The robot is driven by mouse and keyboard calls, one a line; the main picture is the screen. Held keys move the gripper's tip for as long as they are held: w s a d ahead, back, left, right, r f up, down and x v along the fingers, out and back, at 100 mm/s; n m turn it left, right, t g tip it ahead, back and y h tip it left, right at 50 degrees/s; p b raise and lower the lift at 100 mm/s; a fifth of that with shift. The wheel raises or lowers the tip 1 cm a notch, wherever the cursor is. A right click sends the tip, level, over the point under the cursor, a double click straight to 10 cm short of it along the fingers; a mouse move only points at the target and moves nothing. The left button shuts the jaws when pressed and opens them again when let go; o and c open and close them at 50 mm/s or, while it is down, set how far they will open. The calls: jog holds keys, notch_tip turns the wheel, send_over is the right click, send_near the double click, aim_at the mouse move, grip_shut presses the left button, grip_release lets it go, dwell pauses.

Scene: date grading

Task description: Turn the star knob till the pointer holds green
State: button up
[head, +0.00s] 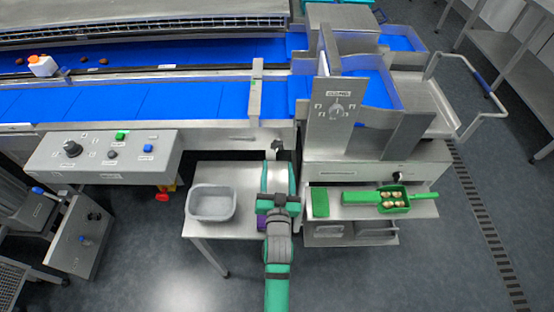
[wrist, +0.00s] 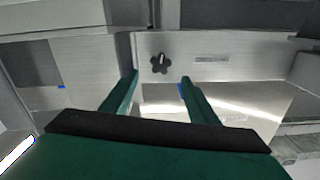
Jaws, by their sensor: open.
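A dark star knob (wrist: 160,63) shows in the wrist view on a pale steel face, with a small light mark near its middle. It lies beyond my gripper (wrist: 160,78), between the lines of the two green fingers. The fingers are apart with nothing between them, and no contact with the knob shows. In the head view my gripper (head: 277,149) is at the front of the machine. A small black knob (head: 397,176) is on the machine's front face to its right; I cannot tell whether it is the same knob. I cannot make out a pointer on a green zone.
A grey tub (head: 212,204) stands on a side table left of my arm. A control box (head: 104,156) is at left, and a steel plate with a dial (head: 336,110) stands above the machine.

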jog(key=shift+s, duration=0.95)
jog(key=shift+g, duration=0.4)
jog(key=s+f, duration=0.1)
jog(key=s, duration=0.2)
jog(key=s+f, duration=0.1)
jog(key=s, duration=0.2)
jog(key=s+f, duration=0.1)
jog(key=s, duration=0.3)
jog(key=shift+s+a+f, duration=0.1)
jog(key=shift+a+f, duration=0.1)
jog(key=shift+f, duration=0.15)
jog(key=s+r+n+g, duration=0.1)
jog(key=s+r, duration=0.1)
jog(key=s, duration=1.1)
jog(key=s+r+n, duration=0.1)
jog(key=s, duration=1.3)
jog(key=shift+r+g, duration=0.35)
jog(key=shift+g, duration=0.05)
jog(key=shift+w+d, duration=0.1)
jog(key=shift+w, duration=0.05)
dwell(1.5)
